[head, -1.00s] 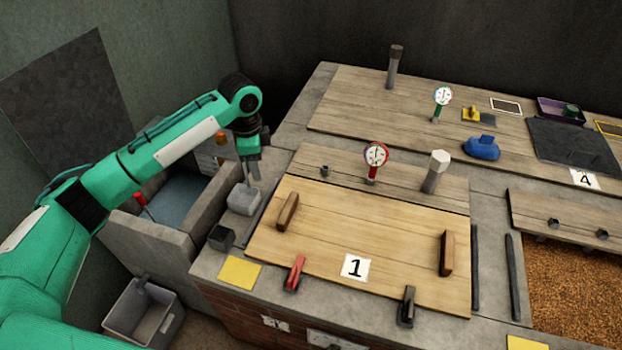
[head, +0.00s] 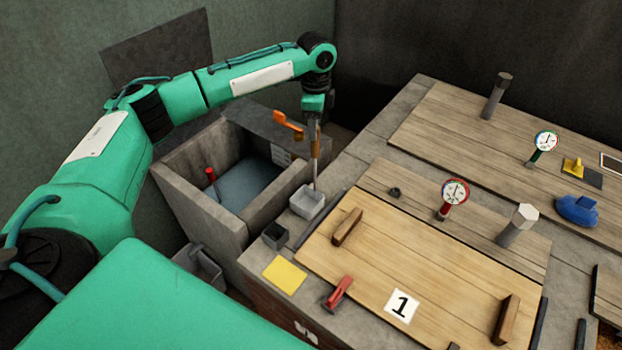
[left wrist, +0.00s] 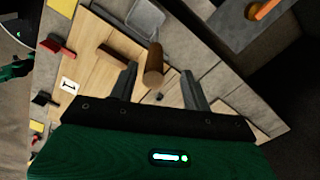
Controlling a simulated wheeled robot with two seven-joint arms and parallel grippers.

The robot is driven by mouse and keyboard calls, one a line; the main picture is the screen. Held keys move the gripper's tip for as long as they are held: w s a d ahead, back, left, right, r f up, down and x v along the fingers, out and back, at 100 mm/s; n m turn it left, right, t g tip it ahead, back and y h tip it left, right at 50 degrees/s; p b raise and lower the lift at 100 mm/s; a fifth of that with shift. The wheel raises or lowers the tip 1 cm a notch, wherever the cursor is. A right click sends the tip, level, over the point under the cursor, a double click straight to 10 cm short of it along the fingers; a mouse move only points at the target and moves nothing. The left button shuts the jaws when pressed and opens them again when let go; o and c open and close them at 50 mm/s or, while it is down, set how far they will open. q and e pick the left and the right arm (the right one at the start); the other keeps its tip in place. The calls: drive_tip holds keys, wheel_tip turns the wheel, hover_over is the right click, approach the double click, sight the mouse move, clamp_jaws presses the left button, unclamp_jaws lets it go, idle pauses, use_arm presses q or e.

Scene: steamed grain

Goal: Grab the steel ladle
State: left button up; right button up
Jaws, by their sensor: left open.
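The ladle's brown handle (head: 315,148) stands upright in the head view, its lower end at a grey square box (head: 308,202) on the counter's left edge. In the left wrist view the round wooden handle (left wrist: 153,66) points up between the two fingers, and the grey box (left wrist: 145,17) lies beyond it. I cannot make out the ladle's bowl. My left gripper (head: 313,118) is above the handle, pointing down; in the left wrist view the gripper (left wrist: 158,78) has its fingers apart on either side of the handle. My right gripper is not in view.
A stone basin (head: 245,185) with water and a red-handled item (head: 210,173) stands left of the counter. Right of the handle lie a wooden lid marked 1 (head: 420,240) and a red gauge (head: 455,192).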

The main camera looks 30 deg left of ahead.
use_arm(q)
drive_tip(key=f, duration=0.4)
drive_tip(key=f+p, duration=0.1)
drive_tip(key=shift+s+d+f, duration=0.15)
drive_tip(key=shift+s+f, duration=0.15)
drive_tip(key=shift+f, duration=0.1)
drive_tip(key=shift+c, duration=1.1)
clamp_jaws()
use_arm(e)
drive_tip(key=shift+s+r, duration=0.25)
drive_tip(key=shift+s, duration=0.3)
